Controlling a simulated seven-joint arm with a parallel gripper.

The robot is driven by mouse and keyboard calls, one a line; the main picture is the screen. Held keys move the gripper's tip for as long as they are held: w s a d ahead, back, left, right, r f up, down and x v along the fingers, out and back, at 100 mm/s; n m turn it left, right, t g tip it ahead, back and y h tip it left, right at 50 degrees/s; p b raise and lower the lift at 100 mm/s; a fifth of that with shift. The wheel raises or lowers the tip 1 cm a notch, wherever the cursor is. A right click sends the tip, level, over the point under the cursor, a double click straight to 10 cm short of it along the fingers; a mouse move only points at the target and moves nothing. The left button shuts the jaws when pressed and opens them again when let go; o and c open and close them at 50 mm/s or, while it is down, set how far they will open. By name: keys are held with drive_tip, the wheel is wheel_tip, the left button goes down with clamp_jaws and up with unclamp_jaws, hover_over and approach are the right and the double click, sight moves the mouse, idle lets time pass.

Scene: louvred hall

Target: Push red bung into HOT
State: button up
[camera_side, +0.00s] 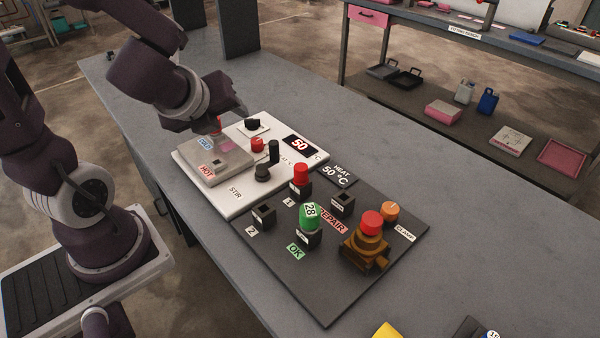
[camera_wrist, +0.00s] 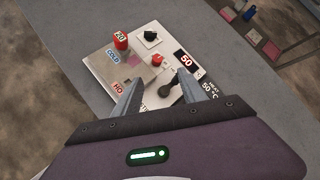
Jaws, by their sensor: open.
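A red bung (camera_wrist: 121,41) with a white number label, which looks like 20, stands beside the COLD label (camera_wrist: 112,54) on the grey block of the hotplate unit. In the side view only a sliver of this bung (camera_side: 217,124) shows below my gripper. The HOT label (camera_side: 207,170) is at the block's near end, with a small dark square opening (camera_side: 213,162) beside it. My gripper (camera_wrist: 160,90) is open, with nothing visible between its fingers. It is above the unit; its fingertips are hidden in the side view.
The white unit carries a red knob (camera_side: 257,144), a black lever (camera_side: 272,153) and a 50 display (camera_side: 300,146). The dark panel beside it has a red-topped holder (camera_side: 301,175), a green piece (camera_side: 310,216) and a brown valve (camera_side: 366,247).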

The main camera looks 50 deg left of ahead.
wheel_tip(320, 180, down, 3)
drive_tip(key=w+d+m+h, duration=0.2)
drive_tip(key=w+d+m, duration=0.1)
drive_tip(key=m, duration=0.4)
drive_tip(key=m+h, duration=0.4)
drive_tip(key=m, duration=0.3)
approach(296, 169)
drive_tip(key=x, duration=1.1)
drive_tip(key=shift+w+f, duration=0.2)
drive_tip(key=shift+w, duration=0.05)
drive_tip(key=shift+c, duration=0.4)
clamp_jaws()
drive_tip(key=shift+d, duration=0.1)
drive_tip(key=shift+o, duration=0.4)
unclamp_jaws()
